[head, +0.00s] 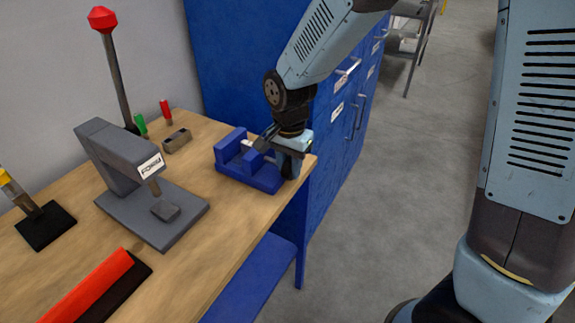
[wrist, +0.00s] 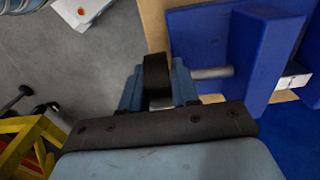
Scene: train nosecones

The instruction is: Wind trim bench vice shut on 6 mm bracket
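The blue bench vice (head: 232,163) stands at the bench's right front corner, and its blue body also shows in the wrist view (wrist: 255,50). A pale metal piece, apparently the bracket (wrist: 292,82), sits between the jaws; whether it touches both jaws I cannot tell. A grey screw rod (wrist: 212,72) runs out of the vice toward my gripper (head: 289,160). In the wrist view my gripper's two blue fingers (wrist: 158,88) stand on either side of the black vice handle (wrist: 157,70) and appear closed on it. The handle is hidden in the head view.
On the wooden bench (head: 225,225) are a grey press (head: 115,160) with a red-knobbed lever, a small metal block (head: 177,140), and a red-and-black bar (head: 95,290). Blue cabinets (head: 340,110) stand behind the vice. Open floor (head: 400,180) lies to the right.

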